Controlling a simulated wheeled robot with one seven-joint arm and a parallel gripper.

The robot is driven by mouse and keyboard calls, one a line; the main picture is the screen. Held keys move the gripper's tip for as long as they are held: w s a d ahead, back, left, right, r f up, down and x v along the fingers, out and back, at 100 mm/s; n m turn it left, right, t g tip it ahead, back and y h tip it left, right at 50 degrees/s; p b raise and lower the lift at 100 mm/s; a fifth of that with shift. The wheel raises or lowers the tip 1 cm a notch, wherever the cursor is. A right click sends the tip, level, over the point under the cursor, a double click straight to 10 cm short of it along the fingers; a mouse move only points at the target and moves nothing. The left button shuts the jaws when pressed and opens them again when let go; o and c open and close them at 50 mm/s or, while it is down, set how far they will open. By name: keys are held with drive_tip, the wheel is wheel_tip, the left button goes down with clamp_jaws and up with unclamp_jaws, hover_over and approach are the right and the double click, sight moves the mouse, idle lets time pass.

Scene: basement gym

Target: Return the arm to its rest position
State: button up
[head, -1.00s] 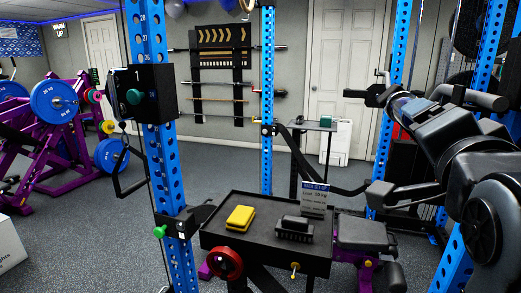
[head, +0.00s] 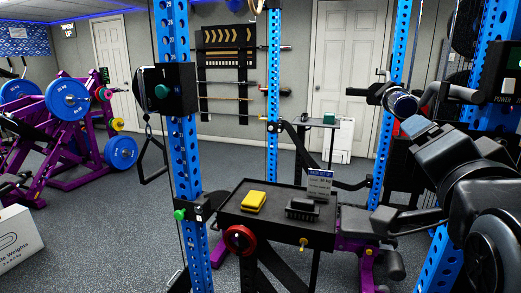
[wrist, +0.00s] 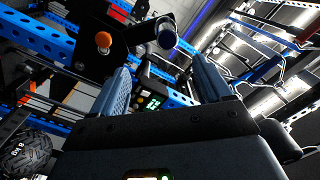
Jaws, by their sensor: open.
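My arm (head: 455,160) is raised and bent at the right side of the head view. My gripper (wrist: 162,62) shows in the wrist view with its two blue-grey fingers spread wide apart and nothing held between them. Beyond the fingers are rack parts, a round dark bar end and a small lit green display (wrist: 150,103). In the head view the hand is partly hidden among the dark arm links and rack fittings, so its fingertips are hard to make out.
Blue rack uprights (head: 183,150) stand close in front and at right (head: 393,100). A black tray (head: 262,228) holds a yellow block (head: 253,201), a dark brush-like item (head: 302,208) and a sign (head: 319,185). Purple machines (head: 65,125) stand left. Floor between them is open.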

drive_tip(key=s+f+n+y, duration=0.2)
drive_tip(key=s+f+n, duration=0.35)
drive_tip(key=f, duration=0.55)
drive_tip(key=s+f+n+y, duration=0.2)
drive_tip(key=s+f+n, duration=0.2)
drive_tip(key=s+f, duration=0.45)
drive_tip(key=s+a+f+n+g, duration=0.1)
drive_tip(key=s+f, duration=0.3)
drive_tip(key=s, duration=0.8)
drive_tip(key=s+f+n+g+y, duration=0.1)
drive_tip(key=s+f, duration=0.3)
drive_tip(key=s, duration=0.7)
drive_tip(key=shift+s+a+n, duration=0.4)
drive_tip(key=shift+n, duration=0.25)
